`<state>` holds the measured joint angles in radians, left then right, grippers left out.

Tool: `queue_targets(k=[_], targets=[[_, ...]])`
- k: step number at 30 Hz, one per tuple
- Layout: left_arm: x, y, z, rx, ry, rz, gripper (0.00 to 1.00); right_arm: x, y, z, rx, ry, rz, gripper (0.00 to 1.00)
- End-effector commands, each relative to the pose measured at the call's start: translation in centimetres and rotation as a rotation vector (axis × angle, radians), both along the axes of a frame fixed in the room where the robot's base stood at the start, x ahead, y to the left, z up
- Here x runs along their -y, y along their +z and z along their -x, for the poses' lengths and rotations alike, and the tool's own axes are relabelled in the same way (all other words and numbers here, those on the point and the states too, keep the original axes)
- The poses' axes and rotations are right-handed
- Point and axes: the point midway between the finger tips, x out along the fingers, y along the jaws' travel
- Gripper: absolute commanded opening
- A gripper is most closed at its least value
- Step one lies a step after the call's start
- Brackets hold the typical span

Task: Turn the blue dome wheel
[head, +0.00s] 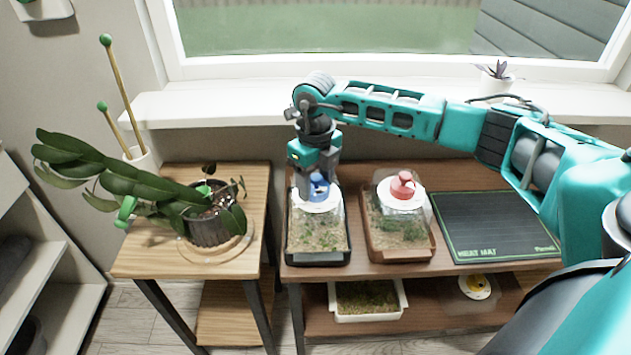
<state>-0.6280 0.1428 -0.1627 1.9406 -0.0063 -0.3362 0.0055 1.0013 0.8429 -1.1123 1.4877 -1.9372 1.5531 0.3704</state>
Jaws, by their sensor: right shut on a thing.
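The blue dome wheel (319,187) sits on the white top of a clear dome over a dark seedling tray (320,259). My right gripper (318,186) comes down from above and is shut on the blue wheel, its fingers on either side of it. The fingers hide part of the wheel. My left gripper is not in view.
A red wheel (402,185) tops a second dome on a brown tray (402,252), close on the right. A black heat mat (495,225) lies farther right. A potted plant (208,228) stands on the left table. The window sill (220,107) runs behind.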

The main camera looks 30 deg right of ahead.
Motion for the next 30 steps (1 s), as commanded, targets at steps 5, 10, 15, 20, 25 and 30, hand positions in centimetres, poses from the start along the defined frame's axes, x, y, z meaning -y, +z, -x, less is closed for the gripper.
queue_targets(k=[5,10,15,20,25,30], targets=[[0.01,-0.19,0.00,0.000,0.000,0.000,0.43,-0.02,0.02,-0.02,0.001,0.064,0.000,0.25],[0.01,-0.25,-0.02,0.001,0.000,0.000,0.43,-0.04,0.03,0.00,0.001,0.101,0.000,0.25],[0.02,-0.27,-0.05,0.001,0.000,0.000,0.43,-0.05,0.04,0.00,0.001,0.120,0.000,0.25],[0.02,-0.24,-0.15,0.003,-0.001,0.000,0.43,-0.05,0.04,0.00,0.001,0.132,0.000,0.25],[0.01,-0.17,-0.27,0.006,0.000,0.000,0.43,-0.05,0.05,-0.01,0.001,0.139,0.000,0.25],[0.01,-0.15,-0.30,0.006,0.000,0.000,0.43,-0.05,0.05,-0.01,0.001,0.138,0.000,0.25]])
